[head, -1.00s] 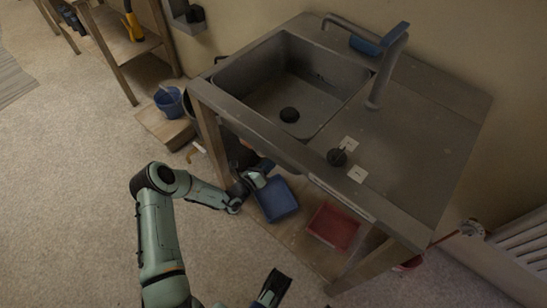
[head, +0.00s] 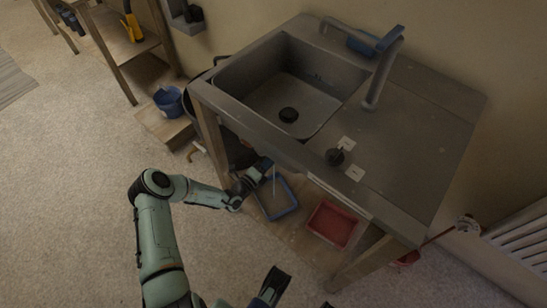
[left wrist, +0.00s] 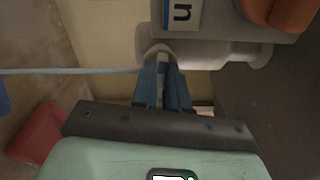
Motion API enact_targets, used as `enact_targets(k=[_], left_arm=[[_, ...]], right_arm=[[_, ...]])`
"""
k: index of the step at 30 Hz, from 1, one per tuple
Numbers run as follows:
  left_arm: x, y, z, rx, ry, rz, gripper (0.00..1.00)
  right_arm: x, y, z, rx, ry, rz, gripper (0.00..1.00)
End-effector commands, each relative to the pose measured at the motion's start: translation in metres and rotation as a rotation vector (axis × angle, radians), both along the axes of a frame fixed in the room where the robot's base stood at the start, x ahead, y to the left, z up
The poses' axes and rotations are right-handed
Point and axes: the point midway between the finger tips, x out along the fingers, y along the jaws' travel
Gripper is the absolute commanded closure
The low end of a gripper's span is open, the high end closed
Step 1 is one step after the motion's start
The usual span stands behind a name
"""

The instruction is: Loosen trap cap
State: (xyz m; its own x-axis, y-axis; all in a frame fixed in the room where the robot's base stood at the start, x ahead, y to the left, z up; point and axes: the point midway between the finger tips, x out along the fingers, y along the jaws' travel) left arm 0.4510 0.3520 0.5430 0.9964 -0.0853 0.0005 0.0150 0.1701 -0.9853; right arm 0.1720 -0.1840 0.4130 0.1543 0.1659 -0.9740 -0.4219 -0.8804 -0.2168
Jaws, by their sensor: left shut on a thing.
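My left gripper (head: 264,166) reaches under the front of the sink bench. In the left wrist view its blue fingers (left wrist: 162,75) are shut on the small grey trap cap (left wrist: 157,49), at the side of a grey pipe fitting (left wrist: 210,53). Most of the cap is hidden between the fingers. A thin pale-blue stream (left wrist: 70,70) runs from the cap to the left; in the head view a pale streak (head: 274,184) drops into the blue tray (head: 287,211). The tray's inside looks greyish. My right gripper (head: 273,284) is low at the bottom edge, away from the bench; its jaw opening is unclear.
A red tray (head: 333,223) stands on the lower shelf right of the blue one. The steel sink (head: 300,85) and a bench leg (head: 212,130) border the left arm. A blue bucket (head: 170,101) stands at left. The floor in front is clear.

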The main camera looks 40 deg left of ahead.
Motion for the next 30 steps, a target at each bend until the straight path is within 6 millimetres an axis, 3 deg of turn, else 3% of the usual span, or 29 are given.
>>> enact_targets(k=[4,15,26,30], left_arm=[[-0.0008,-0.0001,-0.0006,-0.095,0.010,0.001,1.00],[-0.0008,-0.0001,-0.0009,-0.652,0.058,0.001,1.00],[-0.0006,-0.0005,-0.0012,-0.709,0.064,0.000,1.00],[-0.0013,0.0001,-0.0017,-0.873,0.076,0.002,1.00]], right_arm=[[0.0000,0.0000,0.0024,0.000,-0.001,0.000,0.66],[0.0003,0.0000,0.0068,0.000,-0.002,0.000,0.66],[0.0002,0.0000,0.0068,0.000,-0.002,0.000,0.66],[0.0002,0.0000,0.0068,0.000,-0.002,0.000,0.66]])
